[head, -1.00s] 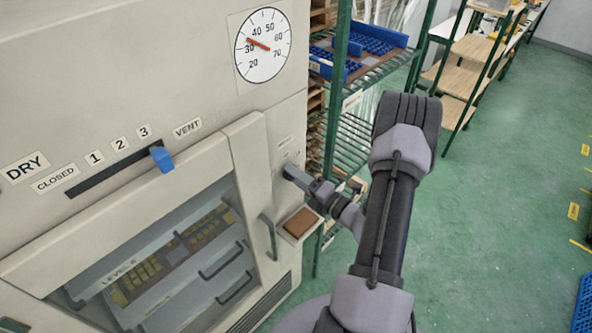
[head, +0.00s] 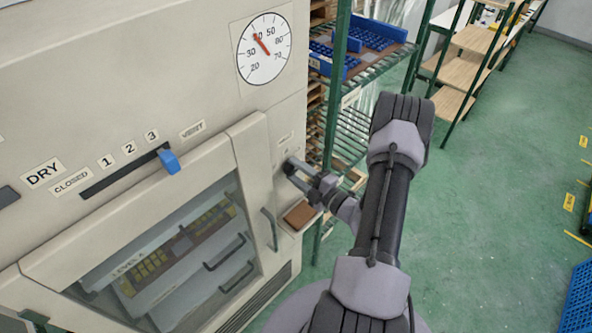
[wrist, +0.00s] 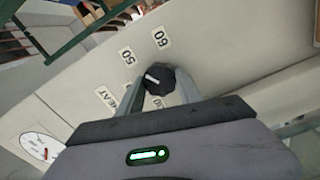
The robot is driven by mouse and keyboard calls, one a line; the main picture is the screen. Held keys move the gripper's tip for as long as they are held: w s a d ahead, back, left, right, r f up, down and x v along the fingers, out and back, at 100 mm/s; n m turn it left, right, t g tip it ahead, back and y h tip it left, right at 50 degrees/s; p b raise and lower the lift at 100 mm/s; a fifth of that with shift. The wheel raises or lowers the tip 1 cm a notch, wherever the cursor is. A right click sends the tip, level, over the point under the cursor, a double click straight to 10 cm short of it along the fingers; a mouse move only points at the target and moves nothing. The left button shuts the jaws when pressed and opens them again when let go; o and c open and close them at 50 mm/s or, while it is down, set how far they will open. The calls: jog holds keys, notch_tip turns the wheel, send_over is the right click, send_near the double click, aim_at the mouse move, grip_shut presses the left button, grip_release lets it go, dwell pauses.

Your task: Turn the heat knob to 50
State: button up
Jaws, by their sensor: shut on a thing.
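The black heat knob (wrist: 159,80) is on the oven's front panel. My gripper (wrist: 160,86) is shut on the knob, one finger on each side. In the head view my gripper (head: 290,168) reaches the right edge of the panel and mostly hides the knob. The round gauge (head: 264,72) has its red needle near 40.
A blue slider (head: 168,161) sits near the VENT end of its slot. A door handle (head: 270,228) and small brown-topped ledge (head: 299,215) are below my gripper. A green-posted rack (head: 336,100) with blue trays stands close on the right.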

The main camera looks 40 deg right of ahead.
dwell(0.4)
jog(key=o, duration=1.4)
jog(key=shift+c, duration=0.2)
jog(key=s+d, duration=0.1)
jog(key=s, duration=1.6)
jog(key=shift+s+d, duration=0.15)
jog(key=shift+s, duration=0.05)
